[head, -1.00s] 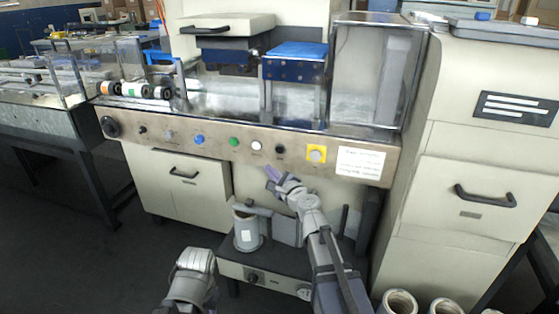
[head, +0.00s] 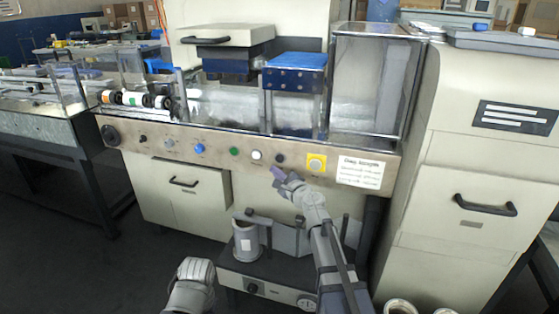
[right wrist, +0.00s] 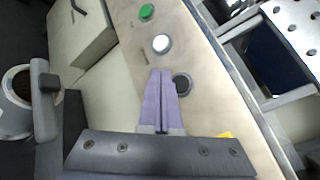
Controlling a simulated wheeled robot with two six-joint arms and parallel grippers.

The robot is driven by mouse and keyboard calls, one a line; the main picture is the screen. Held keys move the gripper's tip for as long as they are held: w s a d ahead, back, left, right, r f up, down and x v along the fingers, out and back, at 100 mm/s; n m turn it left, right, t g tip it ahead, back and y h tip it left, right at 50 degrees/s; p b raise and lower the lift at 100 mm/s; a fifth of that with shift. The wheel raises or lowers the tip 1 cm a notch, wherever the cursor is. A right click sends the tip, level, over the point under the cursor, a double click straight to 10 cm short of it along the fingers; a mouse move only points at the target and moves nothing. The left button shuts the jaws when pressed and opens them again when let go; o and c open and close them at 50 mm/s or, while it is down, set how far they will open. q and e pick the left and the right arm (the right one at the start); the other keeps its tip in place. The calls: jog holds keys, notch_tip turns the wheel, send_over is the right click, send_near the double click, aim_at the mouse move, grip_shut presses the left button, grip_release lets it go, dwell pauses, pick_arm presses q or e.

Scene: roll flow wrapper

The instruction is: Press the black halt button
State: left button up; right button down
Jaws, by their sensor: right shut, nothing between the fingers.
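The black halt button (head: 280,158) is on the machine's metal control panel, between a white button (head: 257,155) and a yellow-framed button (head: 316,162). In the right wrist view the black button (right wrist: 182,84) shows just right of my fingertips, partly covered by the right finger. My right gripper (head: 275,170) is shut and empty, its purple fingers just below and left of the black button in the head view. In the right wrist view the closed fingers (right wrist: 160,73) point at the panel between the white and black buttons. Contact cannot be told. My left gripper is not in view; only part of my left arm shows.
A green button (head: 234,152) and a blue button (head: 199,148) sit farther left on the panel. A white label (head: 361,171) is on its right. Below, a grey cylinder (head: 246,238) stands on a low dark platform. A drawer handle (head: 183,182) sticks out at left.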

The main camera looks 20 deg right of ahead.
aim_at(276, 160)
jog(key=shift+w+d, duration=0.55)
jog(key=shift+w, duration=0.2)
jog(key=shift+w+d, duration=0.5)
jog(key=shift+w, duration=0.2)
jog(key=shift+w, duration=0.1)
dwell(0.9)
jog(key=shift+w+d, duration=0.2)
jog(key=shift+w, duration=0.05)
jog(key=shift+w+d, duration=0.3)
jog(key=shift+w, duration=0.1)
dwell(0.7)
dwell(0.4)
jog(key=shift+s+a, duration=0.5)
jog(key=shift+s, duration=0.25)
jog(key=s+a, duration=0.1)
jog(key=s, duration=0.1)
jog(key=s+a, duration=0.1)
jog(key=s, duration=0.1)
jog(key=shift+a, duration=0.4)
